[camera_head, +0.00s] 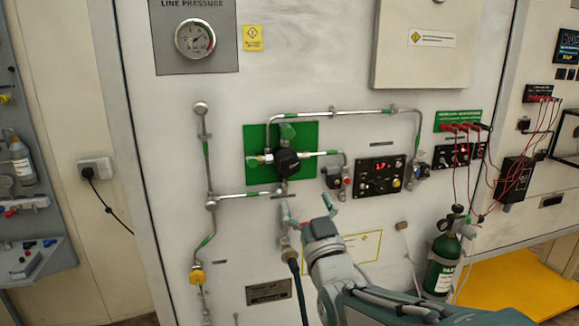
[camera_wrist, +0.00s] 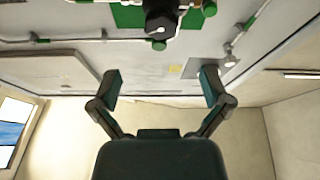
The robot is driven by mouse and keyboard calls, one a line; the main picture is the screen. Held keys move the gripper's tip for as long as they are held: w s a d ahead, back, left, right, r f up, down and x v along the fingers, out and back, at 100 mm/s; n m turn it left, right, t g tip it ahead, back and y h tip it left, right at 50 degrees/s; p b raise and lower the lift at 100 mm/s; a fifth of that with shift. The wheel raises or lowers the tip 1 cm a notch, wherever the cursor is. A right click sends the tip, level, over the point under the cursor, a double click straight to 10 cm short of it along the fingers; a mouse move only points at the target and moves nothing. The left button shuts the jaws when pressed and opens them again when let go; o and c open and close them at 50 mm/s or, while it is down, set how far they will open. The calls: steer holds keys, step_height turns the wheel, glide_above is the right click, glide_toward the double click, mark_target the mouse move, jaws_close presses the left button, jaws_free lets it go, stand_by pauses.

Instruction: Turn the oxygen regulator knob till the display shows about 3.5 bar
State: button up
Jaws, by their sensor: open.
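The oxygen regulator has a black knob (camera_head: 287,162) in front of a green plate (camera_head: 308,136) on the wall panel. The knob also shows at the top of the wrist view (camera_wrist: 160,18), partly cut off. The display (camera_head: 380,168) is on a black panel to the right of the knob. Its red digits look like 1.7 but are too small to read surely. My gripper (camera_head: 306,208) is just below the knob in the head view, open and empty. In the wrist view my gripper's two fingers (camera_wrist: 160,85) stand wide apart, with the knob beyond them and no contact visible.
Metal pipes with green bands (camera_head: 340,112) surround the regulator. A dark hose (camera_head: 297,280) hangs below it, close to my arm. A line pressure gauge (camera_head: 194,39) is at the top left. A green cylinder (camera_head: 440,265) and red cables (camera_head: 480,175) are at the right.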

mark_target(291, 168)
steer(key=shift+n+y, duration=0.3)
steer(key=shift+n, duration=0.3)
steer(key=x, duration=1)
steer(key=shift+w+a+f, duration=0.1)
steer(key=shift+w+f, duration=0.05)
steer(key=shift+w, duration=0.3)
steer(key=c, duration=1.2)
